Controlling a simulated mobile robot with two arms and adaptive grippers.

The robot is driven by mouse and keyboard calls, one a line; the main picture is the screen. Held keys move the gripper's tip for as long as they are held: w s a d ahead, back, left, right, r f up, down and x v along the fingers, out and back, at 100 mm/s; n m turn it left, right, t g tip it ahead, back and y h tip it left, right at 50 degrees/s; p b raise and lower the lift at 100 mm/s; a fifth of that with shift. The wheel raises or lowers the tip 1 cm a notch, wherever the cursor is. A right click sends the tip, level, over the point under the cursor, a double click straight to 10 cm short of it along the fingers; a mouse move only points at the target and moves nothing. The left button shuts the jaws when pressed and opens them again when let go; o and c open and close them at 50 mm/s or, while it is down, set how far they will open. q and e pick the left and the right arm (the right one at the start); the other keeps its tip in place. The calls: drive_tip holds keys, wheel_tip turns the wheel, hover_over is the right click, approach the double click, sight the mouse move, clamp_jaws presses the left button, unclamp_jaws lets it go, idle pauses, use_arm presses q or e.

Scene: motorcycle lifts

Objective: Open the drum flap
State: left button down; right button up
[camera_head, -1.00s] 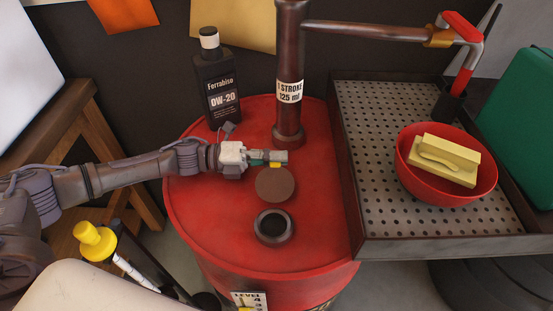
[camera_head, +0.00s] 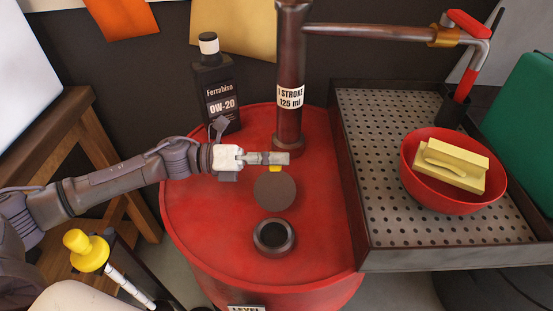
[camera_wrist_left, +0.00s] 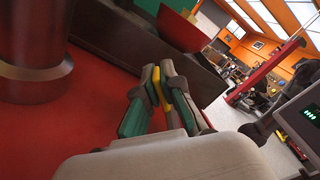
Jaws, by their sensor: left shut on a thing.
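The red drum (camera_head: 215,215) stands in the middle of the head view. Its flap is a brown disc (camera_head: 274,191) standing away from the round dark-rimmed opening (camera_head: 273,250), on the opening's far side. The opening shows uncovered and dark inside. A yellow tab (camera_head: 275,169) is at the flap's far edge. My left gripper (camera_head: 278,158) is shut on this tab, beyond the disc. In the left wrist view, yellow shows between the fingers (camera_wrist_left: 158,95). The exact tilt of the flap is hard to tell. My right gripper is not in view.
A pump pipe (camera_head: 289,65) rises from the drum just behind my left gripper. A black oil bottle (camera_head: 215,88) stands behind the wrist. At right, a perforated tray (camera_head: 375,190) holds a red bowl (camera_head: 430,190) with a yellow sponge (camera_head: 448,165).

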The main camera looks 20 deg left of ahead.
use_arm(q)
drive_tip(key=c, duration=1.3)
unclamp_jaws()
drive_tip(key=v, duration=1.1)
drive_tip(key=shift+a, duration=0.1)
drive_tip(key=shift+s+a, duration=0.15)
drive_tip(key=shift+a, duration=0.3)
drive_tip(key=shift+r, duration=0.1)
